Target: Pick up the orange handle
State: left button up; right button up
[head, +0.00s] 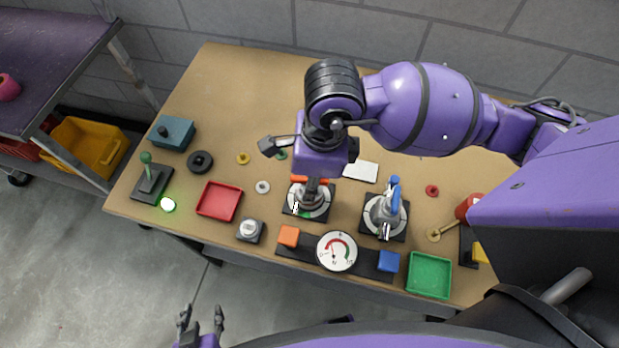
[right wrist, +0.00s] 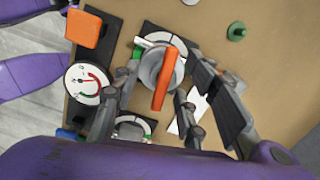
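The orange handle (right wrist: 168,78) is a long bar on top of a round grey valve with a dial plate. In the head view the orange handle (head: 302,179) is partly hidden under my right gripper (head: 312,182). In the right wrist view the fingers of my right gripper (right wrist: 165,72) stand apart, one on each side of the handle, with gaps visible. My left gripper (head: 201,322) is at the bottom of the head view, open and empty, away from the table.
A second valve with a blue handle (head: 395,193) stands to the right. A gauge (head: 336,251) sits in front, between an orange block (head: 289,236) and a blue block (head: 389,261). A red tray (head: 219,202) and a green tray (head: 429,276) lie at either side.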

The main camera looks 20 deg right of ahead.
jog(key=shift+f, duration=0.2)
grip_shut()
jog(key=shift+r, duration=0.15)
